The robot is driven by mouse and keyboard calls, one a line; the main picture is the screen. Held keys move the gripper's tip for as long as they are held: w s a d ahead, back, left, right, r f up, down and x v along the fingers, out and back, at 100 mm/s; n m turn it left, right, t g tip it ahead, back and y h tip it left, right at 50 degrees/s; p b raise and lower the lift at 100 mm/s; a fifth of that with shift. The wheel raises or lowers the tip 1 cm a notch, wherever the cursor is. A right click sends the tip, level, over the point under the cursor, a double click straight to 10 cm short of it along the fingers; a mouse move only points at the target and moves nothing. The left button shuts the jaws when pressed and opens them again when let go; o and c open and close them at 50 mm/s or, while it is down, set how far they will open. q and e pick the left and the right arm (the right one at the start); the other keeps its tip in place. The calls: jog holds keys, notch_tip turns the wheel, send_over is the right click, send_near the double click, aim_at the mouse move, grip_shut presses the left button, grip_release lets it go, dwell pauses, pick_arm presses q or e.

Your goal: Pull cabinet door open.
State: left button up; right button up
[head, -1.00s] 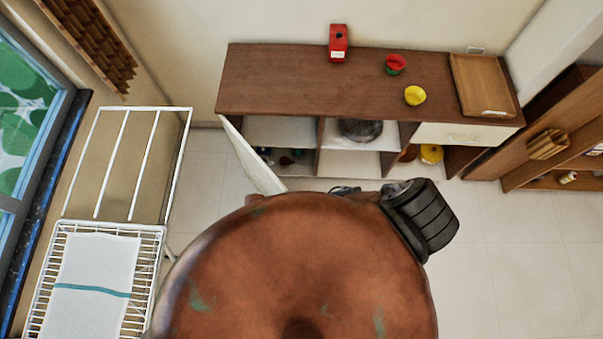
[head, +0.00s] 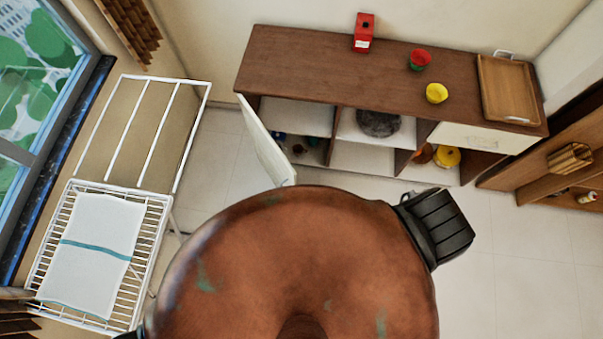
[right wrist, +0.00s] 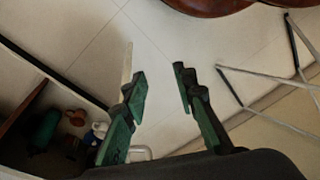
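The white cabinet door (head: 266,142) stands swung out from the left end of the brown cabinet (head: 390,85), and the compartment behind it shows. My left gripper is not in view.
A white wire rack (head: 100,250) with a cloth stands at the left by the window. A wooden shelf (head: 550,180) stands at the right. A red box, two small bowls and a tray (head: 508,88) sit on the cabinet.

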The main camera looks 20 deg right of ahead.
jog(key=shift+s+d+f, duration=0.3)
jog(key=shift+d+f, duration=0.05)
jog(key=shift+d, duration=0.1)
